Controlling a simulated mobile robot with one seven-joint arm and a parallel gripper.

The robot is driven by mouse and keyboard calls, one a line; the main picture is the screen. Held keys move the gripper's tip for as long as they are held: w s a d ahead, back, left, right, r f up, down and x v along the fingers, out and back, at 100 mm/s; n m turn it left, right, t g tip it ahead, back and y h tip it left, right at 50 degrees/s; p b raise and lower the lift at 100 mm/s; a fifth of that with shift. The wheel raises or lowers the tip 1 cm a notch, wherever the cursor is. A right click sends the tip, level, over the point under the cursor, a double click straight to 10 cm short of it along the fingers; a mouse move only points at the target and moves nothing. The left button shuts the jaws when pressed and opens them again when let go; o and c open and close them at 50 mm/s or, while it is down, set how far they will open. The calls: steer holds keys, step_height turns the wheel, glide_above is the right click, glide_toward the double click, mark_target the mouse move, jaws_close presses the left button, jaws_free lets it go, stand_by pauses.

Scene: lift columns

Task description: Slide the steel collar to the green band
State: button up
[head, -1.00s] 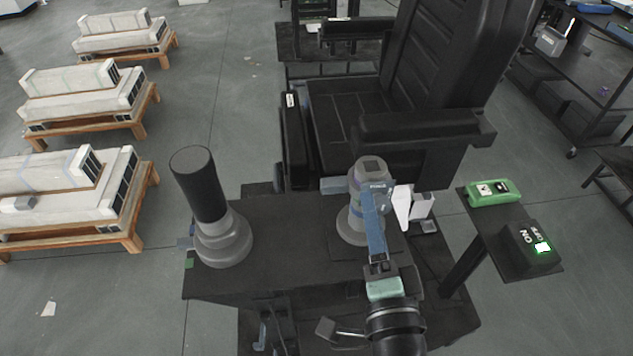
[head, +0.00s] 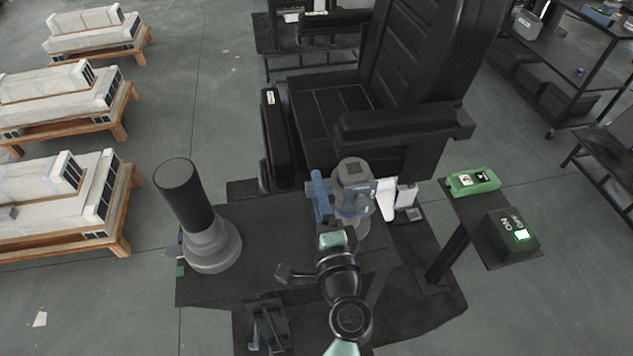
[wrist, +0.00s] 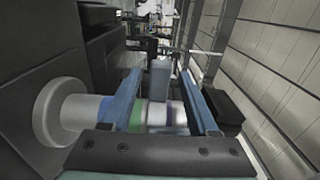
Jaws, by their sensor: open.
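A short grey column (head: 350,220) stands at the right of the black table, and my gripper (head: 338,188) is at it. In the wrist view the column lies sideways, with its wide pale foot (wrist: 48,115) at the left. It carries a green band (wrist: 136,115) and a purple band (wrist: 167,114). The blue fingers of my gripper (wrist: 161,78) are open on either side of a grey block (wrist: 160,80), which looks like part of the steel collar. The collar's exact edges and any finger contact cannot be told.
A second column (head: 212,245) with a black top stands at the table's left. A black chair (head: 335,110) is behind the table (head: 265,230).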

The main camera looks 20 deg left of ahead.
steer(key=shift+x, duration=0.8)
steer(key=shift+c, duration=0.3)
jaws_close()
steer(key=shift+f, duration=0.1)
stand_by(0.6)
